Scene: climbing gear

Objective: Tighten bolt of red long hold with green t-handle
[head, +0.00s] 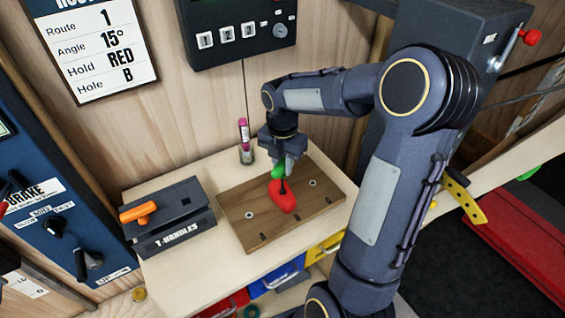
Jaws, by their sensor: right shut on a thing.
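The red long hold (281,198) lies on the wooden board (235,222) on the bench. The green t-handle (277,172) is at the far end of the hold. A thin dark shaft runs down from the handle to the hold's upper face. My right gripper (287,166) points down over the hold and is shut on the green t-handle. The fingers hide part of the handle. The bolt head and the seat of the shaft in it are too small to tell. My left gripper is not in view.
A dark T-HANDLES box (175,228) with an orange handle (138,212) stands left of the board. A clear holder with pink-capped markers (245,143) stands behind the board. A sign (97,45) reads Route 1, Angle 15°, Hold RED, Hole B. Coloured drawers (278,277) are under the bench.

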